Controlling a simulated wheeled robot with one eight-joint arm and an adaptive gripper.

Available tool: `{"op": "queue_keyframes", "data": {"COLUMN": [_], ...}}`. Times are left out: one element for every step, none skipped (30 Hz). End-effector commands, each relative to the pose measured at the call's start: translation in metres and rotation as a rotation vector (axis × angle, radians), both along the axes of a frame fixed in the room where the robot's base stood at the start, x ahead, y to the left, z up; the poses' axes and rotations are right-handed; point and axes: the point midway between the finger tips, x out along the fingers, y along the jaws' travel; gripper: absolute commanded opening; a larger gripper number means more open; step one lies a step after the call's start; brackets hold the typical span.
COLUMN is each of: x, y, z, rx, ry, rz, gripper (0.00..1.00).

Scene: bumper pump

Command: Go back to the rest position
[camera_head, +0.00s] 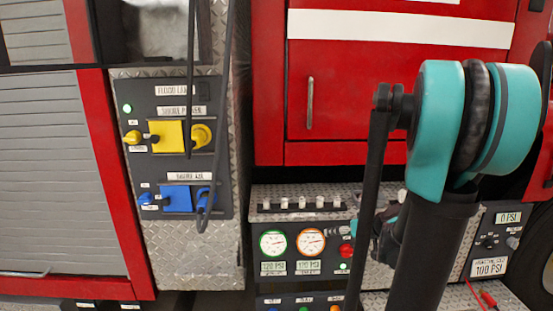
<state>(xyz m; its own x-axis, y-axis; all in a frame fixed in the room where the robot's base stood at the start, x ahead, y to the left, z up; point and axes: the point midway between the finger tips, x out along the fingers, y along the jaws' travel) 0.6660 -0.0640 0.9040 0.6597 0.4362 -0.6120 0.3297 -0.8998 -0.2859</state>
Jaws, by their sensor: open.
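My arm rises at the right of the head view, with teal and black links in front of the red truck. My gripper (374,236) is low behind my arm, in front of the pump panel (330,262), and is partly hidden by the dark link. It is open, and I see nothing held in it. It appears close to a red knob (347,250) on the panel; whether they touch cannot be told.
Two round gauges (292,243) sit left of my gripper, below a row of small levers (300,204). A panel with yellow (167,137) and blue (176,199) fittings and hanging dark cables is at left. A red door (370,80) with a handle stands behind my arm.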

Motion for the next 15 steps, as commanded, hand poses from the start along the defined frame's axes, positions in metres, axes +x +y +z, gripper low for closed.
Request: {"op": "queue_keyframes", "data": {"x": [-0.02, -0.031, -0.047, -0.058, -0.07, -0.086, -0.097, -0.108, -0.121, -0.13, -0.138, -0.148, -0.154, -0.159, -0.165], "y": [0.018, 0.024, 0.032, 0.036, 0.039, 0.042, 0.043, 0.044, 0.043, 0.042, 0.04, 0.038, 0.036, 0.033, 0.031], "z": [-0.009, -0.015, -0.023, -0.028, -0.034, -0.041, -0.046, -0.05, -0.056, -0.059, -0.062, -0.065, -0.067, -0.069, -0.071], "rx": [-0.022, -0.038, -0.061, -0.08, -0.101, -0.131, -0.154, -0.176, -0.208, -0.23, -0.251, -0.277, -0.295, -0.31, -0.328], "ry": [0.067, 0.109, 0.162, 0.2, 0.235, 0.278, 0.308, 0.334, 0.363, 0.382, 0.397, 0.413, 0.423, 0.43, 0.437], "rz": [0.006, 0.001, -0.011, -0.021, -0.035, -0.054, -0.069, -0.086, -0.11, -0.128, -0.148, -0.171, -0.188, -0.204, -0.222], "gripper": [0.52, 0.52, 0.52, 0.52, 0.52, 0.52, 0.52, 0.52, 0.52, 0.52, 0.52, 0.52, 0.52, 0.52, 0.52]}}
